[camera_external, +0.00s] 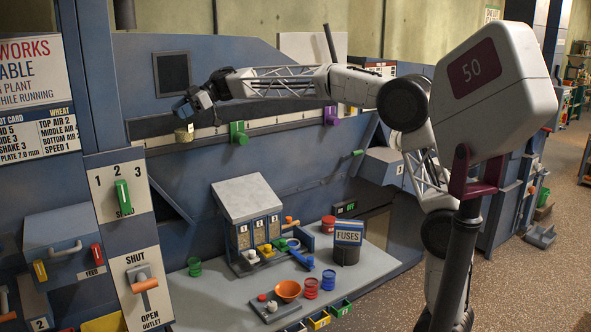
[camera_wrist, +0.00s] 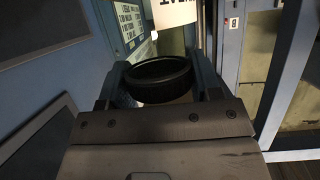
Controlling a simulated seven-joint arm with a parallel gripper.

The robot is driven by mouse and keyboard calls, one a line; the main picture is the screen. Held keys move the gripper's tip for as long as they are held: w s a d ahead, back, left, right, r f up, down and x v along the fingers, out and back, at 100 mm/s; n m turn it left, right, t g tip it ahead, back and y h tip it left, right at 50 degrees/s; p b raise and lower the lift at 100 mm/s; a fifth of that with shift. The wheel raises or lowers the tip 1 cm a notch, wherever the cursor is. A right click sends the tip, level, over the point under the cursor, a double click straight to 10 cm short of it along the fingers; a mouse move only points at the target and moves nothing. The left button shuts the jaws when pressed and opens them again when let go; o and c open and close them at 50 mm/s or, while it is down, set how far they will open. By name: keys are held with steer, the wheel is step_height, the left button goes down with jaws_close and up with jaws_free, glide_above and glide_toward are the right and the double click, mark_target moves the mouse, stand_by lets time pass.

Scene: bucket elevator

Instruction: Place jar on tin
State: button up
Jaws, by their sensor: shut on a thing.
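My gripper (camera_external: 184,108) is at the far left end of my outstretched arm, high above the bench and in front of the blue machine panel. In the wrist view its two fingers are shut on a round black-rimmed thing (camera_wrist: 158,80), which looks like the jar with a dark lid. Its lower part is hidden by the gripper body. A dark cylinder under a "FUSES" label (camera_external: 347,252) stands on the right of the bench. Small ribbed drums in green (camera_external: 194,267), red (camera_external: 311,289) and blue (camera_external: 328,280) stand there too. I cannot tell which thing is the tin.
The grey bench (camera_external: 220,300) also holds a hopper unit (camera_external: 243,200), an orange bowl (camera_external: 288,290) and small drawers at its front edge. A beige knob (camera_external: 184,134), a green handle (camera_external: 238,133) and a purple handle (camera_external: 331,116) sit along the panel's rail.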

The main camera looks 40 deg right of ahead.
steer(key=w+d+f+m+t, duration=0.2)
steer(key=d, duration=4)
steer(key=d+f+m+t+h, duration=0.1)
steer(key=d+f+m+t, duration=0.1)
steer(key=d+f, duration=0.6)
steer(key=d+f+m+t+h, duration=0.1)
steer(key=d+f, duration=0.7)
steer(key=f, duration=1)
steer(key=d+f+m+t+h, duration=0.2)
steer(key=d+f, duration=0.6)
steer(key=f, duration=0.6)
steer(key=shift+w+d+m+t, duration=0.25)
steer(key=shift+m+t, duration=0.55)
steer(key=shift+t, duration=0.2)
steer(key=shift+f, duration=2.5)
